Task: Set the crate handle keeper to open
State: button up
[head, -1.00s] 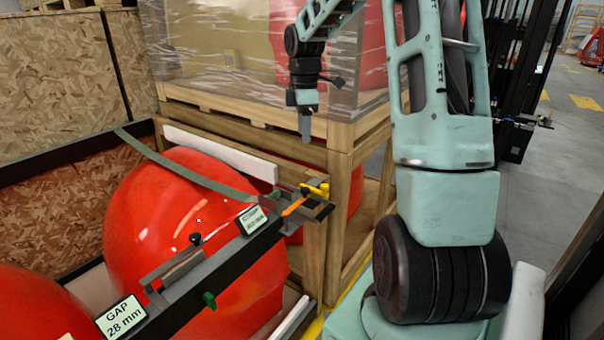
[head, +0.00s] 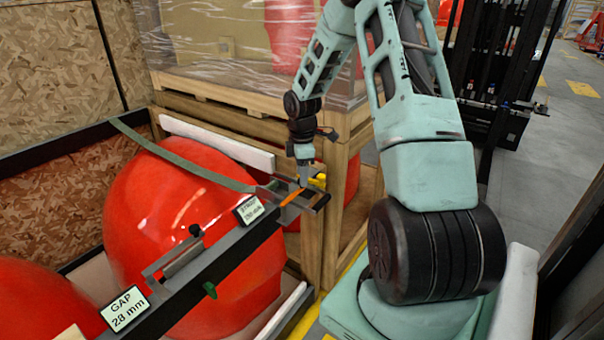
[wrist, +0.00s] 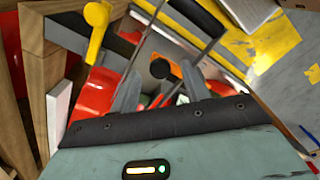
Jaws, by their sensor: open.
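The crate's dark top rail (head: 235,245) runs toward a metal bracket (head: 318,200) at its right end. An orange strip (head: 291,197) and a yellow knobbed lever (head: 319,180) sit at this bracket. I cannot tell which part is the handle keeper. My gripper (head: 304,180) points down just above the bracket, beside the yellow lever. In the wrist view my gripper (wrist: 158,92) is open. A black ball knob (wrist: 160,68) shows between its fingers, with an orange part (wrist: 177,71) behind it. The yellow lever (wrist: 97,30) is left of the fingers. Contact is unclear.
Red nosecones (head: 170,210) lie in the crate under a green strap (head: 180,165). A wooden frame (head: 335,215) with a wrapped load stands behind the bracket. A black ball-knobbed latch (head: 195,230) and a gap sign (head: 125,309) sit along the rail. Floor is free at right.

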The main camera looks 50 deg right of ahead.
jog(key=shift+f, duration=0.55)
grip_shut()
